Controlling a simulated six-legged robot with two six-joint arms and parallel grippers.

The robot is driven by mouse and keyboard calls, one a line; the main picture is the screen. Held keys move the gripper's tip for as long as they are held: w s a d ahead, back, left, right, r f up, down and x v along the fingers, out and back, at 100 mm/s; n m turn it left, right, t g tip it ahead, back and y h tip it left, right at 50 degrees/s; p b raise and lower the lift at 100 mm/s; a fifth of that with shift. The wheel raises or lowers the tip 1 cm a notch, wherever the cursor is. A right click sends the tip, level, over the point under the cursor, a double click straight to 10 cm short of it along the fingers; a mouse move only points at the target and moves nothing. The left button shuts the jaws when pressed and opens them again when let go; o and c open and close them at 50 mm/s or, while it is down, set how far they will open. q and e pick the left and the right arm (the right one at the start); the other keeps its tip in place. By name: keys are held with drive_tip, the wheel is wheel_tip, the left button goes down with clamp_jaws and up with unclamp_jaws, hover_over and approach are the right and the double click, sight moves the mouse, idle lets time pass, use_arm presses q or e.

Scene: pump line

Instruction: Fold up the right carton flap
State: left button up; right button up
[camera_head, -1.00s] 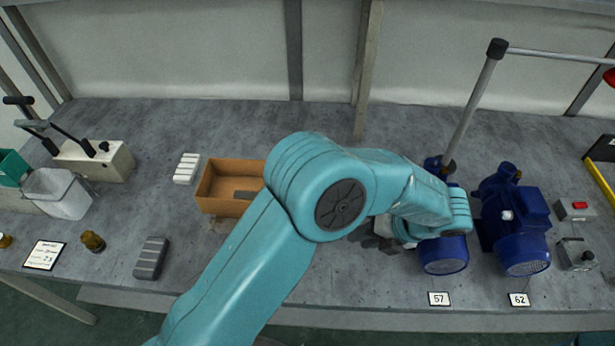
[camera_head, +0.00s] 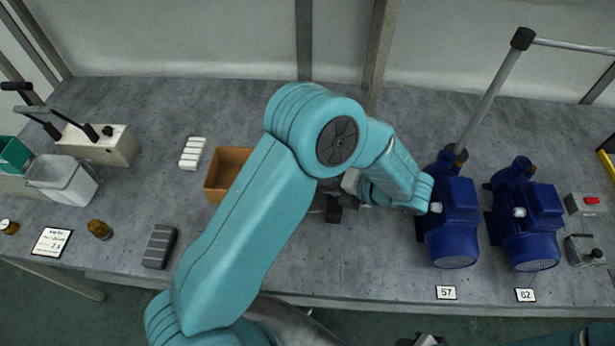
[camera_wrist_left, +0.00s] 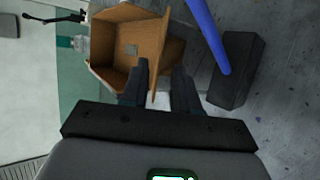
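The open brown carton (camera_head: 226,168) stands on the bench, its right part hidden behind my left arm in the head view. In the left wrist view the carton (camera_wrist_left: 112,30) opens toward the camera, with flaps spread. A flap (camera_wrist_left: 158,72) on its near side reaches between the two dark fingers of my left gripper (camera_wrist_left: 160,90). The fingers are apart, and I see no clear grip on the flap. In the head view my left gripper (camera_head: 334,208) is right of the carton, mostly hidden by the arm. A dark part of my right gripper (camera_head: 428,341) shows at the bottom edge, cut off.
Two blue pumps (camera_head: 452,215) stand right of my left arm, one under a post. A grey ribbed block (camera_head: 159,246) lies left of the arm, a white ribbed block (camera_head: 192,153) beside the carton. A white bin (camera_head: 62,180) is far left. The back of the bench is clear.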

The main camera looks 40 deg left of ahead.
use_arm(q)
drive_tip(key=x, duration=0.5)
drive_tip(key=shift+p, duration=0.3)
drive_tip(key=shift+a+f, duration=0.3)
drive_tip(key=shift+a, duration=0.1)
drive_tip(key=shift+s+a, duration=0.1)
drive_tip(key=shift+a, duration=0.05)
clamp_jaws()
